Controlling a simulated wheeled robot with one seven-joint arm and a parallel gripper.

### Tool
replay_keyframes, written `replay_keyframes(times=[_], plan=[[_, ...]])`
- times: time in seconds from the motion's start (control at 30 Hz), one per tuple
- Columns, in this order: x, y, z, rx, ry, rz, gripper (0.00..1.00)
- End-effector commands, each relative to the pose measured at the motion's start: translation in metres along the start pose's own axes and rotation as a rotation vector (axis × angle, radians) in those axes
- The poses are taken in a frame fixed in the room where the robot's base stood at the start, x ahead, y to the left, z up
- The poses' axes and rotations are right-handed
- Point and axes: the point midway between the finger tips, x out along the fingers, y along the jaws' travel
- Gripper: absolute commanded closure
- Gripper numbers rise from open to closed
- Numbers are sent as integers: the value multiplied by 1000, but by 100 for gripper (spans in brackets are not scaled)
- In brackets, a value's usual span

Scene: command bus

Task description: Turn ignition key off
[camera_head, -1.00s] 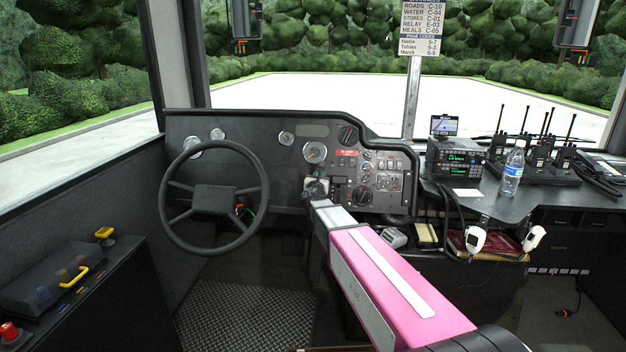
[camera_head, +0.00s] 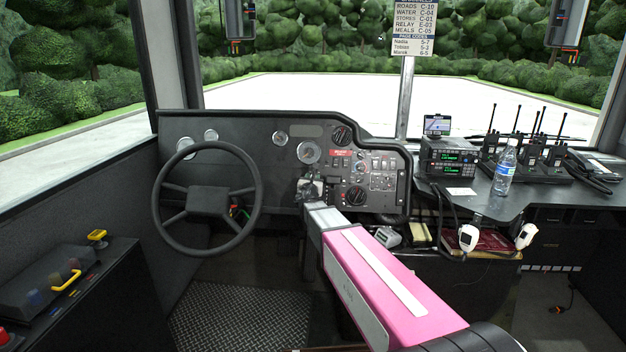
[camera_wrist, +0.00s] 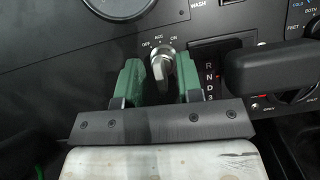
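The ignition key (camera_wrist: 162,72) is a silver key in a switch on the black dash, under the marks OFF, ACC and ON. Its head stands roughly upright, near ACC; I cannot tell its exact setting. My gripper (camera_wrist: 160,64) has two green fingers, one on each side of the key. They are spread, with a gap to the key visible on both sides. In the head view my gripper (camera_head: 312,189) is small at the dash, right of the steering wheel (camera_head: 208,200), and the key is not clear there.
A dark lever (camera_wrist: 275,70) juts out just right of my gripper, beside the gear selector marks (camera_wrist: 209,77). A large round dial (camera_wrist: 118,4) sits above the key. The radio desk (camera_head: 500,203) with a water bottle (camera_head: 504,172) stands at the right.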

Motion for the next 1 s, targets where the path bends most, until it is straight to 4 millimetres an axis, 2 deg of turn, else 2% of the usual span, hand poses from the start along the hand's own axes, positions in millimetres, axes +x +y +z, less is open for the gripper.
replay_keyframes(times=[0.4,0.5,0.63,1.0], plan=[[-77,-2,0,0,2,2,66],[-90,-1,0,0,2,2,66],[-96,0,0,0,1,1,66],[-96,-5,-2,27,7,-14,66]])
